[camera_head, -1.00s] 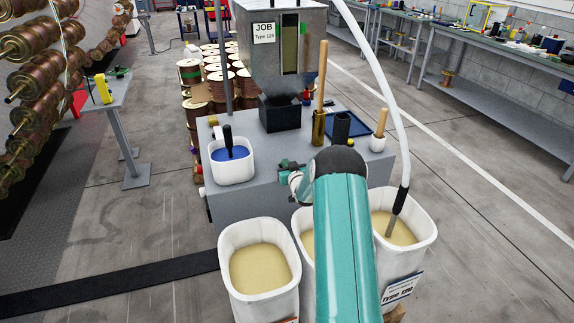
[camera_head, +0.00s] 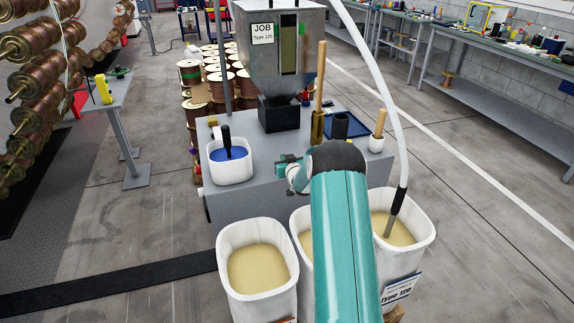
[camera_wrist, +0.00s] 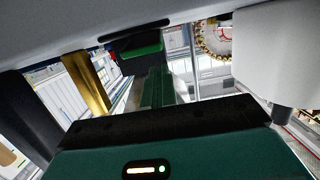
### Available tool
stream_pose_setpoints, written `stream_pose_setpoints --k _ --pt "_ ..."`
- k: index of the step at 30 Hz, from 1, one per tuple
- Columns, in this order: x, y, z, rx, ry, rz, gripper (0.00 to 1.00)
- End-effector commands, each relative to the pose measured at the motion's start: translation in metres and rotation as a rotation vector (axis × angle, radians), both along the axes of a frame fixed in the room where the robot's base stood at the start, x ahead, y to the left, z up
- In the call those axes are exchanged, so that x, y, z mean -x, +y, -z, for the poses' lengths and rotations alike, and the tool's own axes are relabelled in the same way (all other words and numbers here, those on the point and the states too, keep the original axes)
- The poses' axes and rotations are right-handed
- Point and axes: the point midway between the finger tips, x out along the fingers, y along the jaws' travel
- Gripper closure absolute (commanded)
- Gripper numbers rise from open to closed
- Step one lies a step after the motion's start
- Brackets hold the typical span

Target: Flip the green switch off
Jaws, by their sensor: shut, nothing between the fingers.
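My gripper (camera_head: 283,168) is shut and empty, held over the front of the grey bench (camera_head: 250,195), right of the white tub of blue material. In the wrist view, my teal fingers (camera_wrist: 156,88) point forward, close together. No green switch can be made out for certain. A small green patch (camera_head: 302,29) shows on the right edge of the metal hopper (camera_head: 268,75), beyond and above my gripper. In the wrist view, a dark block with a green face (camera_wrist: 141,49) lies just past my fingers; I cannot tell what it is.
The blue-filled tub (camera_head: 230,172) is left of my gripper. A brass cup (camera_head: 318,128) with a wooden handle, a black cup (camera_head: 340,125) and a white pot (camera_head: 376,144) stand behind it. White bins (camera_head: 258,300) of pale granules stand in front. A white hose (camera_head: 385,85) arches at right.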

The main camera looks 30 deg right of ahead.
Motion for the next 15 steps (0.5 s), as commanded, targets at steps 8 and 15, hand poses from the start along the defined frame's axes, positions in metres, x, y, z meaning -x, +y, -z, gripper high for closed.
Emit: stream_pose_setpoints --k 8,15 --pt "0.020 0.012 -0.024 0.000 0.000 -0.001 1.00" --pt "0.059 0.024 -0.041 0.000 0.001 -0.001 1.00"
